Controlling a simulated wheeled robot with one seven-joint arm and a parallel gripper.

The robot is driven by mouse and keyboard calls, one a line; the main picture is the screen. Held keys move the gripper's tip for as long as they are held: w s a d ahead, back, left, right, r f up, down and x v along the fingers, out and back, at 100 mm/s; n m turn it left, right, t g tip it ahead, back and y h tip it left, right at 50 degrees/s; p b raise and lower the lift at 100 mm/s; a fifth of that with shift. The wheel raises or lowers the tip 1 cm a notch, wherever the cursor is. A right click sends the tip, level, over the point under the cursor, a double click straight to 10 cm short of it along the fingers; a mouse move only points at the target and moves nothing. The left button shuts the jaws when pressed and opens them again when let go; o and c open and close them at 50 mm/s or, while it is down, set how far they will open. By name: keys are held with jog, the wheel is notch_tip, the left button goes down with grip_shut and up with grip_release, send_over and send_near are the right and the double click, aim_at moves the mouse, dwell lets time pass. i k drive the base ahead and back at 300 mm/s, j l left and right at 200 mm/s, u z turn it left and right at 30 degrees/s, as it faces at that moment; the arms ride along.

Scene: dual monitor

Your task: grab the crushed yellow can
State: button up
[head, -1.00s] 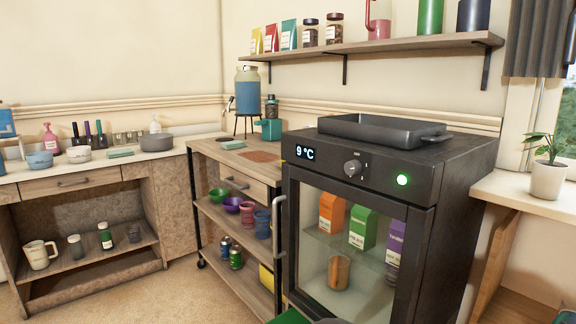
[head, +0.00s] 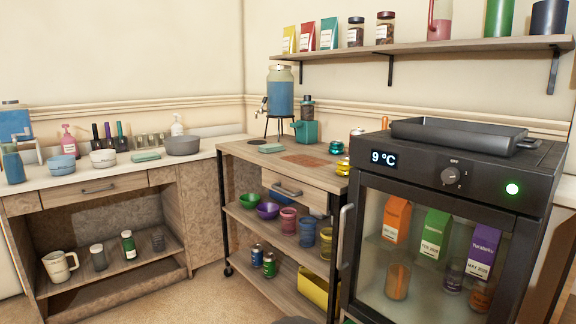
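A small crushed can with yellow on it (head: 343,166) sits on the top of the wooden cart, at its right end beside the black fridge. A teal crushed can (head: 336,147) lies just behind it. Part of the cart top near them is hidden by the fridge. My gripper is not in view.
The wooden cart (head: 232,150) has shelves with bowls, cups and upright cans. The black fridge (head: 400,167) with a tray (head: 460,134) on top stands close on the right. A drink dispenser (head: 280,92) stands at the cart's back. Floor is open at lower left.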

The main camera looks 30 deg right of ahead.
aim_at(343, 167)
jog(key=i+j, duration=0.15)
jog(key=i, duration=0.35)
jog(key=i+j+u, duration=0.1)
jog(key=i, duration=0.45)
jog(key=i+j+z, duration=0.1)
jog(key=z, duration=0.3)
jog(key=i+j+z, duration=0.15)
jog(key=i+z, duration=0.3)
jog(key=j+z, duration=0.2)
jog(key=z, duration=0.2)
jog(key=i, duration=0.05)
